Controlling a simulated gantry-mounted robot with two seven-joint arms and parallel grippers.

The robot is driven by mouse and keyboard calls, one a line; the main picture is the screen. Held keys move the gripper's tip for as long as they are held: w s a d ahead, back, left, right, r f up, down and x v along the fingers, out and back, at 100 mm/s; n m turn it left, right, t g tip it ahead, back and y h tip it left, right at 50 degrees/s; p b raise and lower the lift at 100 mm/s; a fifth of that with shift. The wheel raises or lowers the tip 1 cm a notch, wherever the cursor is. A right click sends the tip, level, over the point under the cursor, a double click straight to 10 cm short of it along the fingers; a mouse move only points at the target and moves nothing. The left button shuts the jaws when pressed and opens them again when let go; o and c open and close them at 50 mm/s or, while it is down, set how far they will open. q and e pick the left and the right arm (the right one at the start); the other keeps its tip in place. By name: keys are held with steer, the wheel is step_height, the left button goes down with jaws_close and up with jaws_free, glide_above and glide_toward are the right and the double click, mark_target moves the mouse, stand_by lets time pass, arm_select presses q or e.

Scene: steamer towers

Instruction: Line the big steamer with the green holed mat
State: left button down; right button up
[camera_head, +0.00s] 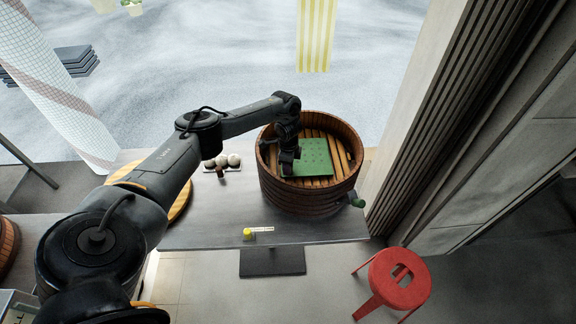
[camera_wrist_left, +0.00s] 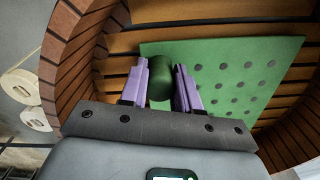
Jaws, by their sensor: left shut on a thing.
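The big steamer (camera_head: 310,200) is a round brown wooden tub on the table, with a slatted floor (camera_head: 340,150) inside. The green holed mat (camera_head: 316,155) is inside the rim, over the slats; it also shows in the left wrist view (camera_wrist_left: 240,75). I cannot tell whether it rests flat on the slats or sits slightly above them. My left gripper (camera_head: 290,165) reaches into the steamer at the mat's left side. In the left wrist view, its purple fingers (camera_wrist_left: 160,72) are shut on a dark green knob (camera_wrist_left: 160,84) at the mat's edge. My right gripper is not in view.
A small tray with white buns (camera_head: 227,161) stands left of the steamer, and a round wooden board (camera_head: 178,205) lies farther left. A yellow-capped item (camera_head: 248,234) is near the table's front edge. A red stool (camera_head: 397,280) stands on the floor at right.

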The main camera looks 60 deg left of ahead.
arm_select(q)
steer(key=shift+f+b, duration=0.3)
steer(key=shift+f, duration=0.2)
steer(key=c, duration=1.1)
jaws_free()
steer(key=shift+o, duration=0.2)
steer(key=shift+s+d+p, duration=0.1)
steer(key=shift+p, duration=0.45)
steer(key=shift+r, duration=0.4)
steer(key=shift+w+a+r+p, duration=0.15)
steer(key=shift+r+p, duration=0.6)
steer(key=shift+r, duration=0.25)
steer(key=shift+w+a+r+p, duration=0.15)
steer(key=shift+r+p, duration=0.6)
steer(key=shift+r, duration=0.25)
steer(key=shift+w+a+r+p, duration=0.15)
steer(key=shift+r+p, duration=0.6)
steer(key=shift+r, duration=0.25)
steer(key=shift+o, duration=0.2)
